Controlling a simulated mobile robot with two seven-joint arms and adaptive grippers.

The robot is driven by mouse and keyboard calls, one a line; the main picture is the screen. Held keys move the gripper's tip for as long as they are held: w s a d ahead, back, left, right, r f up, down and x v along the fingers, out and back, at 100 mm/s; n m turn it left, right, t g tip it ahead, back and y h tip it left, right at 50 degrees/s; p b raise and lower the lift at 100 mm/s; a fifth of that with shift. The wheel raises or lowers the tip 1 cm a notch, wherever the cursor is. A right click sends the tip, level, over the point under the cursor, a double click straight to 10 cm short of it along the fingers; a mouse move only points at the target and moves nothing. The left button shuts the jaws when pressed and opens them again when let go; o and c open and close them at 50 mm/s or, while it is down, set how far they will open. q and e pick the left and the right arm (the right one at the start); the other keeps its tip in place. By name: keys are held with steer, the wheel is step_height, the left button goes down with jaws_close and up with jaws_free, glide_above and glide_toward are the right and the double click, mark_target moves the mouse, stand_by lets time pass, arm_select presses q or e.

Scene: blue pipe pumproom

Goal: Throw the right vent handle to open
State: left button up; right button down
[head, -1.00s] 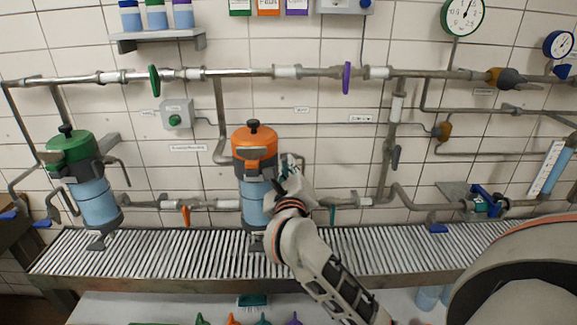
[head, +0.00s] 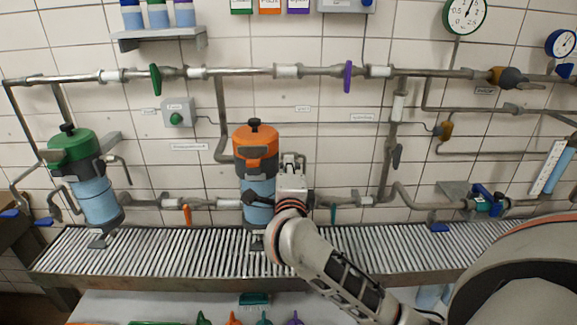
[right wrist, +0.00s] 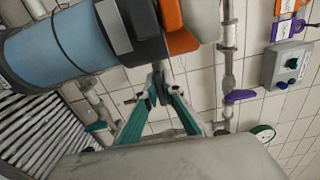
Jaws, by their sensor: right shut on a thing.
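Two filter housings hang above the roller conveyor: one with a green top (head: 72,150) at the left and one with an orange top (head: 255,140) near the middle. My right gripper (head: 290,164) is close against the right side of the orange-topped housing. In the right wrist view its teal fingers (right wrist: 162,92) converge on a thin grey handle (right wrist: 161,68) beside the dark collar and orange top (right wrist: 178,35). The gripper is shut on this handle. In the head view my wrist hides most of the handle and the fingertips. My left gripper is not in view.
The roller conveyor (head: 180,256) runs below the housings. A pipe with a green valve handle (head: 155,79) and a purple one (head: 347,76) runs above. A lower pipe carries an orange lever (head: 187,214) and a teal lever (head: 333,213).

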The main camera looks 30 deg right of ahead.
steer(key=shift+n, duration=0.6)
steer(key=c, duration=2.2)
jaws_free()
steer(key=v, duration=1.2)
